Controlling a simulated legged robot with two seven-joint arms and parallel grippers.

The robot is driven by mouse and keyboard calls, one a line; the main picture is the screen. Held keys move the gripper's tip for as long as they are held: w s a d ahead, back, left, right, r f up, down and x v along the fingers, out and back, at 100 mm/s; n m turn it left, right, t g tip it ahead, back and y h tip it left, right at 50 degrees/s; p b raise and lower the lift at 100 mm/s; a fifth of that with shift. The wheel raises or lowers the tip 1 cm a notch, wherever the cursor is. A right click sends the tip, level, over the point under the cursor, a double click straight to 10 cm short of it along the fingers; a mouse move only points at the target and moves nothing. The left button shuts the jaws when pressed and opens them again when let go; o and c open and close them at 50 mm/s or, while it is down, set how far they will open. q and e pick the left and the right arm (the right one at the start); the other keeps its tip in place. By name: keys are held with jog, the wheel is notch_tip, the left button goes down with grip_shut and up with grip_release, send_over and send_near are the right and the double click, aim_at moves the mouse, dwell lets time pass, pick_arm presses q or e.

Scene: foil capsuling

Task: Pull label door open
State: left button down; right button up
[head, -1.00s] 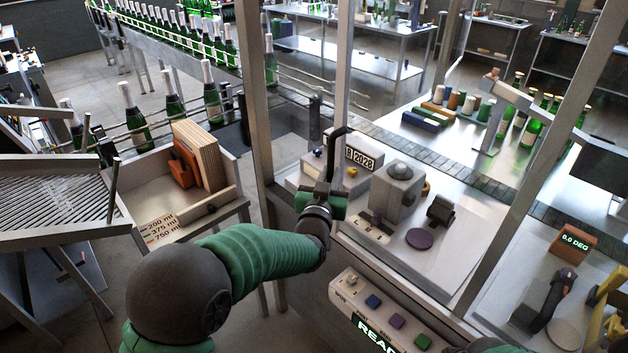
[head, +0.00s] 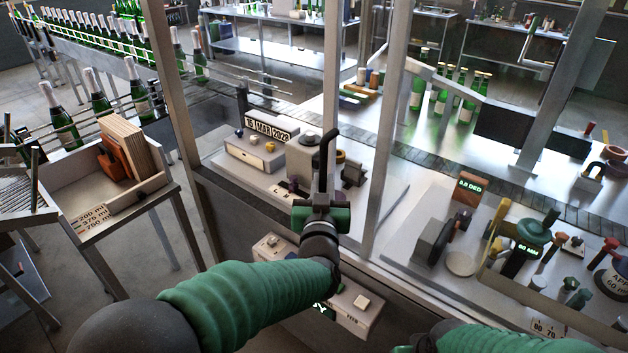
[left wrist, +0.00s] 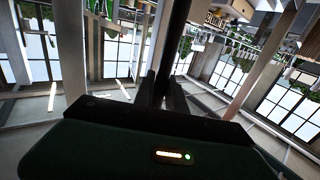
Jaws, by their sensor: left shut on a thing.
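My left gripper (head: 322,190) is shut on the black handle (head: 331,150) of the label door. The handle is a dark upright bar with a bent top. In the left wrist view the handle (left wrist: 174,45) runs up from between the dark fingertips (left wrist: 168,95). The label door shows as a clear panel with a grey metal upright (head: 334,70) just behind the handle. A grey post (head: 385,120) stands to its right. The label station with its date display (head: 268,130) lies behind, to the left of the gripper. My right arm shows at the bottom edge; its fingers are not visible.
A wooden crate (head: 75,192) on a stand is at the left. A frame post (head: 180,110) rises between it and the station. A button panel (head: 352,305) sits below the left gripper. Levers and the 0.0 DEG display (head: 469,190) are at the right.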

pick_arm(q)
jog(key=shift+s+d+r, duration=0.1)
jog(key=shift+s+d, duration=0.85)
jog(key=shift+d, duration=0.3)
jog(key=shift+a, duration=0.1)
jog(key=c, duration=1.8)
grip_release()
jog(key=shift+w+a, duration=0.1)
jog(key=shift+w, duration=0.05)
jog(key=shift+o, duration=0.8)
jog(key=shift+w+a, duration=0.1)
jog(key=shift+w, duration=0.05)
jog(key=shift+s, duration=0.35)
jog(key=s+a, duration=0.1)
jog(key=s, duration=1.5)
